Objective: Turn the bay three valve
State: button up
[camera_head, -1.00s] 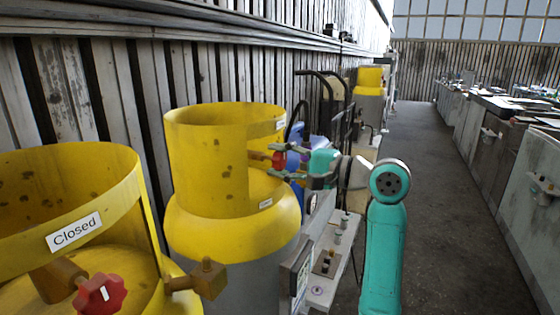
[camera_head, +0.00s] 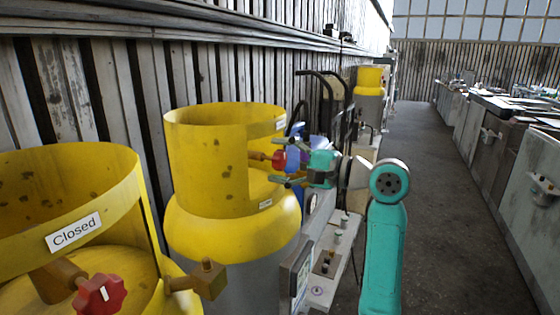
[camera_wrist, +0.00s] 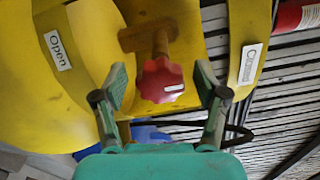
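The red valve knob (camera_head: 279,160) sits on a brass stem inside the yellow collar of the middle gas cylinder (camera_head: 208,165). In the wrist view the knob (camera_wrist: 162,80) has a white mark on its right lower part. An "Open" label (camera_wrist: 58,51) is at left and a "Closed" label (camera_wrist: 250,64) at right on the collar. My gripper (camera_head: 290,162) is open, one finger above and one below the knob's level in the head view. In the wrist view its fingers (camera_wrist: 162,86) stand on either side of the knob, with gaps visible on both sides.
A nearer yellow cylinder (camera_head: 70,190) with its own red knob (camera_head: 100,295) and a "Closed" label stands at lower left. A grey bench (camera_head: 335,255) stands beside the middle cylinder. A wooden wall is behind. The aisle floor (camera_head: 430,200) at right is clear.

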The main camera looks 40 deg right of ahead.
jog(key=v, duration=1.2)
dwell(0.6)
